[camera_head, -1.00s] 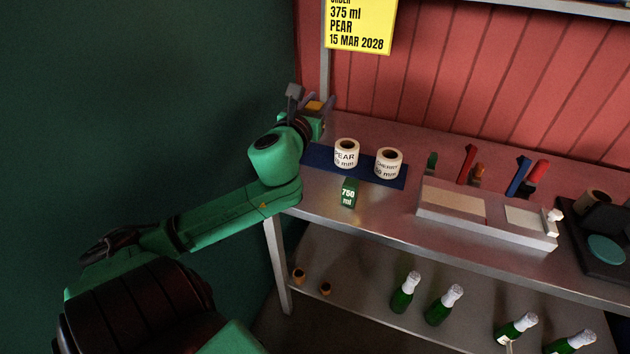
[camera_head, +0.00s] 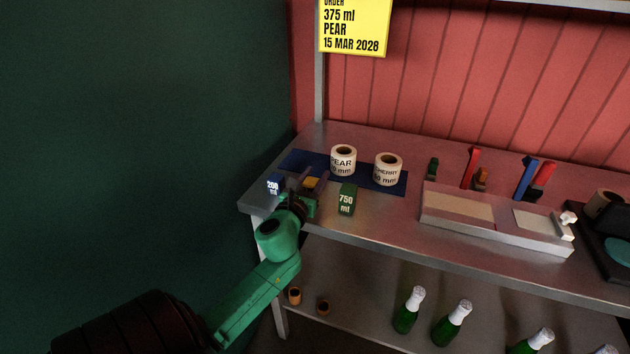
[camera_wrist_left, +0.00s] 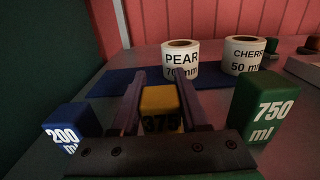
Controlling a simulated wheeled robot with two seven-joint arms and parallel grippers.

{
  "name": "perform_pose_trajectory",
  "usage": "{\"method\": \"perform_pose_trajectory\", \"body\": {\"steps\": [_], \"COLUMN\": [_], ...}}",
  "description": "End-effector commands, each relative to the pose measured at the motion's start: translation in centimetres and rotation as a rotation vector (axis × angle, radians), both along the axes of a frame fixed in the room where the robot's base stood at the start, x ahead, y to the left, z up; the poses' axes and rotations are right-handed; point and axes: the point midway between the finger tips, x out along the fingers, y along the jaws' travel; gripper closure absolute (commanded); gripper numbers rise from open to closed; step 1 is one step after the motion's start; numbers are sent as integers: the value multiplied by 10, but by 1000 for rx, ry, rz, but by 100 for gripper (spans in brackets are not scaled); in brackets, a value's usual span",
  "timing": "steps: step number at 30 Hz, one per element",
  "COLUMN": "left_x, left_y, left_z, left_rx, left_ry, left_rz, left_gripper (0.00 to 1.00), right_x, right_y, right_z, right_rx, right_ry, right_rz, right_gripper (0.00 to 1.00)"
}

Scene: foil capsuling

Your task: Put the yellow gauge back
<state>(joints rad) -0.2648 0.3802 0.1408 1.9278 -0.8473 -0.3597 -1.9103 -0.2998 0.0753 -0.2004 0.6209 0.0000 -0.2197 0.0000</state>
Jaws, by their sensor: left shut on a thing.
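The yellow gauge (camera_wrist_left: 160,101) is a small block with dark digits on its near face. My left gripper (camera_wrist_left: 162,88) is shut on it, one finger on each side. In the head view the gauge (camera_head: 311,183) shows as a small yellow patch in my left gripper (camera_head: 313,178), low over the table's left end. It lies between the blue 200 ml gauge (camera_head: 275,185) and the green 750 ml gauge (camera_head: 347,199), near the front edge of the blue mat (camera_head: 298,160). I cannot tell whether its underside touches the table. My right gripper is not in view.
The PEAR roll (camera_head: 343,160) and CHERRY roll (camera_head: 388,170) stand on the mat behind. A grey fixture (camera_head: 495,222) stands to the right. Green bottles (camera_head: 409,310) stand on the lower shelf. A green wall closes off the left.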

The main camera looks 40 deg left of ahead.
Motion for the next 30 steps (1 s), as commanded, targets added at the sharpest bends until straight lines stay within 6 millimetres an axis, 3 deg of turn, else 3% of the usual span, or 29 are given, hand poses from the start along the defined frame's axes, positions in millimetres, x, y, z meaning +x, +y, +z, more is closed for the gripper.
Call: {"method": "perform_pose_trajectory", "body": {"steps": [6,7,9,21,26,30], "left_x": [0,0,0,-3,-28,-60], "left_y": [0,0,0,-1,-9,-20], "left_z": [-2,-2,-1,2,-1,-2], "left_rx": [0,0,0,-1,-1,-2], "left_ry": [0,0,0,0,3,3], "left_rz": [0,0,0,0,1,2], "left_gripper": [100,52,26,26,26,26], "right_x": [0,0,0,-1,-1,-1], "right_y": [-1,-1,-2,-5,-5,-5], "right_z": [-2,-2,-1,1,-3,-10], "right_rx": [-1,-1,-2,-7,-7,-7], "right_ry": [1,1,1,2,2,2], "right_rz": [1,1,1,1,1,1], "right_gripper": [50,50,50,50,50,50]}}
